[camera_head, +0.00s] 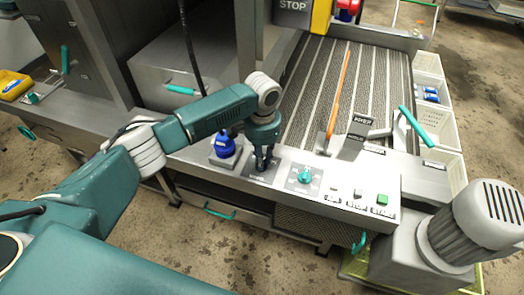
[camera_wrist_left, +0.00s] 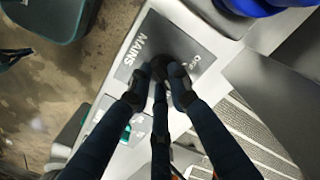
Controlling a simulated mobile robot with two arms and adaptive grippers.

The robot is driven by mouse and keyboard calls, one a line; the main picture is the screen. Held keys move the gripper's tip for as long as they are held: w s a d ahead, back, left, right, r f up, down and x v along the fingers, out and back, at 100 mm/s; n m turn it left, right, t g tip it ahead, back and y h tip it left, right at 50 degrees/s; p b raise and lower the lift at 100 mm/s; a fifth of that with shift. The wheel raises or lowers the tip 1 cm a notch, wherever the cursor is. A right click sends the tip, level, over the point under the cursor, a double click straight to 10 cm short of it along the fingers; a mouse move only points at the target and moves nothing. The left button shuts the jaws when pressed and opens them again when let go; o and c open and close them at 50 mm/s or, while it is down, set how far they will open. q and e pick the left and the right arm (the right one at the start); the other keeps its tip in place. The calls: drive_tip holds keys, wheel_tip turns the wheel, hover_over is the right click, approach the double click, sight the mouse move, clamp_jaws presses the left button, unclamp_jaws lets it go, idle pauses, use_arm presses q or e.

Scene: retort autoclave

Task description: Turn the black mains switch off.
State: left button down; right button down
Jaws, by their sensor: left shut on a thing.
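The black mains switch sits at the middle of a dark plate (camera_wrist_left: 150,50) marked MAINS, with OFF lettered along one side. In the left wrist view my left gripper (camera_wrist_left: 160,72) has its fingers closed around the switch at the plate's middle, and they hide most of it. In the head view my left gripper (camera_head: 263,165) points down onto the front panel, over this plate. Which way the switch is turned cannot be told. My right gripper is in neither view.
A blue knob (camera_head: 223,146) stands close to the left of the gripper. A teal rotary knob (camera_head: 305,175) is to the right, then a green START button (camera_head: 382,199). Behind lies a conveyor belt (camera_head: 310,95) with an orange-handled tool (camera_head: 338,95). A grey motor (camera_head: 475,225) stands front right.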

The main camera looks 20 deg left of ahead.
use_arm(q)
drive_tip(key=n+p, duration=0.3)
drive_tip(key=p, duration=0.1)
drive_tip(key=n+p, duration=0.2)
drive_tip(key=shift+w+d+r+n, duration=0.1)
drive_tip(key=shift+r+n, duration=0.2)
drive_tip(key=shift+n+p, duration=0.9)
drive_tip(key=n+p, duration=0.2)
drive_tip(key=n, duration=0.1)
drive_tip(key=shift+w+f+n, duration=0.1)
drive_tip(key=shift+w+n, duration=0.05)
drive_tip(key=shift+n, duration=0.15)
drive_tip(key=shift+w+f+n+p, duration=0.1)
drive_tip(key=shift+w+n+p, duration=0.05)
drive_tip(key=shift+n+p, duration=1.05)
drive_tip(key=shift+n, duration=0.4)
drive_tip(key=shift+a, duration=0.2)
drive_tip(key=c, duration=1.6)
unclamp_jaws()
